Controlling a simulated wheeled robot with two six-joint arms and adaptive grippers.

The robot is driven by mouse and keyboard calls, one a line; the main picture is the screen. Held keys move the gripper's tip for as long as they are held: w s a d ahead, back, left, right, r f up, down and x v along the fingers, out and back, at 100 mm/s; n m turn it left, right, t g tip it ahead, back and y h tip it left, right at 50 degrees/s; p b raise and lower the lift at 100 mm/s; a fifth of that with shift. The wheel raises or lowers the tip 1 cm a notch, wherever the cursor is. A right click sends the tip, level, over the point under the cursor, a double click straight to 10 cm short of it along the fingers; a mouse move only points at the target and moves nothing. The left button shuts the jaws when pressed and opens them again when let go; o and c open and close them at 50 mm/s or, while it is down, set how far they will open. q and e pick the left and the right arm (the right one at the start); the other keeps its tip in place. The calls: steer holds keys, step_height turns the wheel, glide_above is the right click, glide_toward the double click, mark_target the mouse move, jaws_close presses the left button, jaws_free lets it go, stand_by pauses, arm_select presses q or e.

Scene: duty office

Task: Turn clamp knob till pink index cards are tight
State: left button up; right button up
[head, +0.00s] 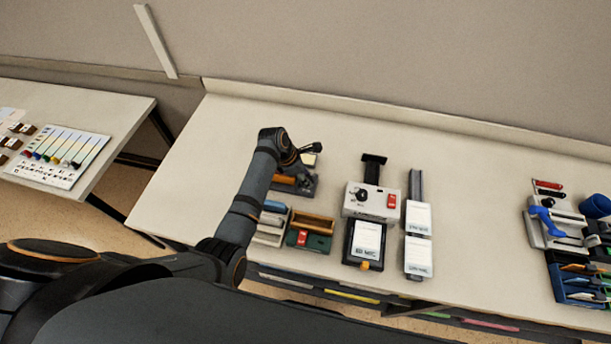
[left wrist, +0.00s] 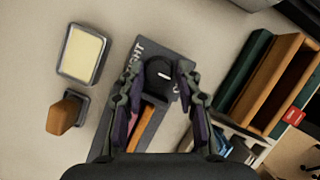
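The dark grey clamp (left wrist: 116,138) lies on the desk in the left wrist view, with lettering ending in "GHT" beside its round black knob (left wrist: 159,75). The knob has a short white mark. My left gripper (left wrist: 161,70) is open, with one fingertip on each side of the knob and small gaps visible. In the head view the clamp (head: 303,190) is partly hidden by my left arm. My right gripper is not in view.
A cream pad (left wrist: 82,54) and a wooden-handled block (left wrist: 66,113) lie left of the clamp. A wooden tray (left wrist: 265,85) is close on the right. A white box with a red switch (head: 372,202) stands further right. The desk behind is clear.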

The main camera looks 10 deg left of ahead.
arm_select(q)
steer(key=shift+c, duration=1.1)
steer(key=shift+w, duration=0.1)
steer(key=shift+c, duration=1.2)
jaws_close()
steer(key=shift+w+a+m+g, duration=0.1)
steer(key=shift+m+g, duration=0.4)
steer(key=shift+m, duration=0.8)
steer(key=m+g, duration=0.1)
steer(key=m, duration=0.3)
steer(key=shift+w+m+g, duration=0.15)
steer(key=shift+m+g, duration=0.15)
steer(key=shift+g, duration=0.1)
steer(key=m+g+b, duration=0.1)
steer(key=m, duration=0.2)
steer(key=shift+w+f, duration=0.1)
steer(key=shift+f, duration=0.05)
steer(key=shift+m+g+y+b, duration=0.5)
steer(key=shift+m+g+b, duration=0.15)
steer(key=shift+m, duration=1.25)
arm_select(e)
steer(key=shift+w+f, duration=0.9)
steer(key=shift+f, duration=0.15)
